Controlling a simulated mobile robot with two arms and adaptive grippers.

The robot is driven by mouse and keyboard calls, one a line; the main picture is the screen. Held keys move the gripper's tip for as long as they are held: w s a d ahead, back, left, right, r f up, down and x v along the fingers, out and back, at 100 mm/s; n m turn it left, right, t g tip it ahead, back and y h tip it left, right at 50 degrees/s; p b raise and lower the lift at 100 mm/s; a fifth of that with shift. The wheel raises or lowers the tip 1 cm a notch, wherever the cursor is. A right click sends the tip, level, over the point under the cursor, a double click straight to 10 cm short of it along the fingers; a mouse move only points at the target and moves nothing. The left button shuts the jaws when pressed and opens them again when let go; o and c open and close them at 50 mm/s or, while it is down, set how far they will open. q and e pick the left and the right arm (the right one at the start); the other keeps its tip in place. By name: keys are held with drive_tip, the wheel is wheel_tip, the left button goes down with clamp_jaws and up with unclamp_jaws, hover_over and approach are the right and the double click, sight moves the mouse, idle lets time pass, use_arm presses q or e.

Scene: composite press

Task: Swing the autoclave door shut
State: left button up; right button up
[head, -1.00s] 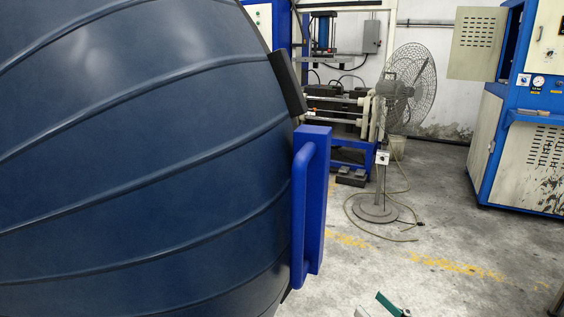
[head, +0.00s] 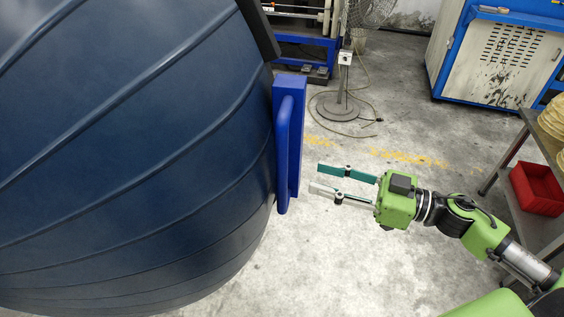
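The autoclave door (head: 130,150) is a large dark blue domed shell with raised ribs, filling the left side of the head view. A bright blue handle (head: 284,150) stands upright on a blue plate at the door's right edge. My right gripper (head: 314,179) is open and empty, just right of the handle's lower part. Its two fingers point left toward the handle, with a visible gap of floor between. My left gripper is not in view. The autoclave body behind the door is hidden.
A pedestal fan (head: 343,100) with a cable stands behind on the floor. A blue and cream cabinet (head: 497,55) is at the back right. A metal table (head: 540,150) with a red bin (head: 537,188) below is at the right. The concrete floor between is clear.

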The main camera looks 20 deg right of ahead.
sight(283, 167)
drive_tip(key=shift+p+x, duration=1.3)
drive_tip(key=shift+x, duration=3.65)
clamp_jaws()
